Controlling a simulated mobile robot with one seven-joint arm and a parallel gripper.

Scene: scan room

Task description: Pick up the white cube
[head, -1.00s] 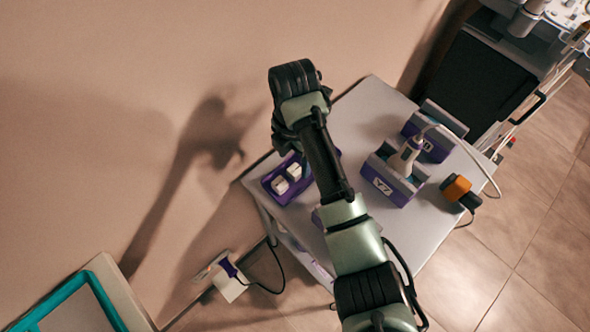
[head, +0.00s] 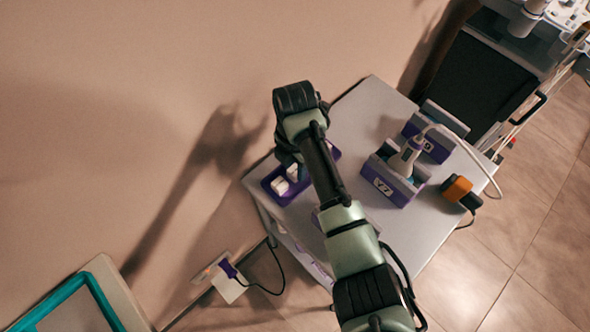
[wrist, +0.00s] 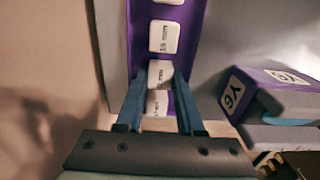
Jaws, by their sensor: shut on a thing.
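Several white cubes with printed size labels stand in a row in a purple tray (head: 273,197) on the table. In the wrist view the tray (wrist: 196,22) runs up the picture. One cube (wrist: 164,37) marked "15 mm" lies beyond my fingertips. My gripper (wrist: 159,78) has its two blue fingers on either side of a white cube (wrist: 160,71) and is shut on it. Another white cube (wrist: 157,103) shows nearer the palm, between the fingers. In the head view two cubes (head: 279,186) show beside my wrist; the fingertips are mostly hidden.
A purple-and-grey holder marked Y7 (head: 392,187) with a white probe (head: 405,157) stands to the right on the table (head: 425,217). A second holder (head: 430,148) is behind it. An orange-and-black device (head: 458,191) sits at the right edge. The wall is close on the left.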

